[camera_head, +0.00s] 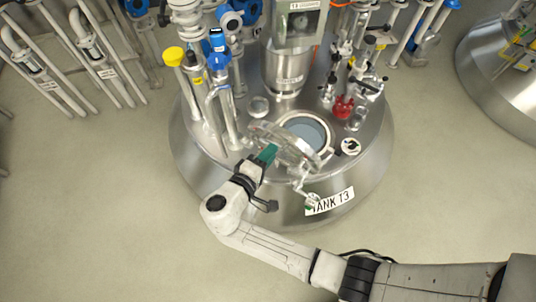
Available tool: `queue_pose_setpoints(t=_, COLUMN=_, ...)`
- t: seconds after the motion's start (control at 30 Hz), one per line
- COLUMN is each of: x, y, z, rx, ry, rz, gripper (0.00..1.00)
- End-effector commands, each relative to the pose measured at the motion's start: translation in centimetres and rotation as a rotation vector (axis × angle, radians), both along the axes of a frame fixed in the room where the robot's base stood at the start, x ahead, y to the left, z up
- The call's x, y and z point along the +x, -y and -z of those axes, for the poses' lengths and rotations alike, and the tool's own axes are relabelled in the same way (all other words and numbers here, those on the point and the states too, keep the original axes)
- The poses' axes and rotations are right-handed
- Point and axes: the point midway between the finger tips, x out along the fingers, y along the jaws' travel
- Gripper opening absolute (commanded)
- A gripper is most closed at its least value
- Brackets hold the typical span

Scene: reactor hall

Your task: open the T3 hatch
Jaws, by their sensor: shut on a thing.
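The T3 hatch lid (290,146) is a round metal and glass cover on top of the tank labelled TANK 13 (330,201). It is tilted up at the near left side of a round opening (304,131), whose pale rim and blue-grey inside show behind it. My gripper (268,154) has green fingers and is shut at the lid's left edge. The fingertips are partly hidden, so the exact grip point is unclear. A metal clamp or handle (305,186) hangs at the lid's near side.
A motor column (287,68) stands behind the opening. Pipes with blue and yellow caps (216,62) rise at the left. A red valve (343,107) and fittings stand at the right. Another tank (500,75) is at the far right.

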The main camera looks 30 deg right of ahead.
Motion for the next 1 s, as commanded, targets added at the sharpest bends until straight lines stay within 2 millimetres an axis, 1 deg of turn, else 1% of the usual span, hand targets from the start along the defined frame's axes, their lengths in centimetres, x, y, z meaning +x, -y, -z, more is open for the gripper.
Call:
queue_pose_setpoints(t=0.03, x=-0.6, y=0.8, z=2.2, rx=0.028, ry=-0.039, rz=0.009, gripper=0.0)
queue_pose_setpoints(t=0.1, x=-0.6, y=0.8, z=2.2, rx=0.028, ry=-0.039, rz=0.009, gripper=0.0)
queue_pose_setpoints(t=0.13, x=-0.6, y=0.8, z=2.2, rx=0.028, ry=-0.039, rz=0.009, gripper=0.24)
queue_pose_setpoints(t=0.3, x=-0.6, y=0.8, z=2.1, rx=0.026, ry=-0.039, rz=0.009, gripper=0.39)
queue_pose_setpoints(t=0.57, x=-0.7, y=0.7, z=2.0, rx=0.026, ry=-0.04, rz=0.01, gripper=0.39)
queue_pose_setpoints(t=0.67, x=-0.8, y=0.3, z=1.9, rx=0.025, ry=-0.04, rz=0.008, gripper=0.39)
queue_pose_setpoints(t=0.77, x=-1.1, y=-0.8, z=1.6, rx=0.024, ry=-0.038, rz=0.006, gripper=0.39)
queue_pose_setpoints(t=1.0, x=-2.6, y=-5.1, z=-0.1, rx=0.02, ry=-0.026, rz=-0.001, gripper=0.39)
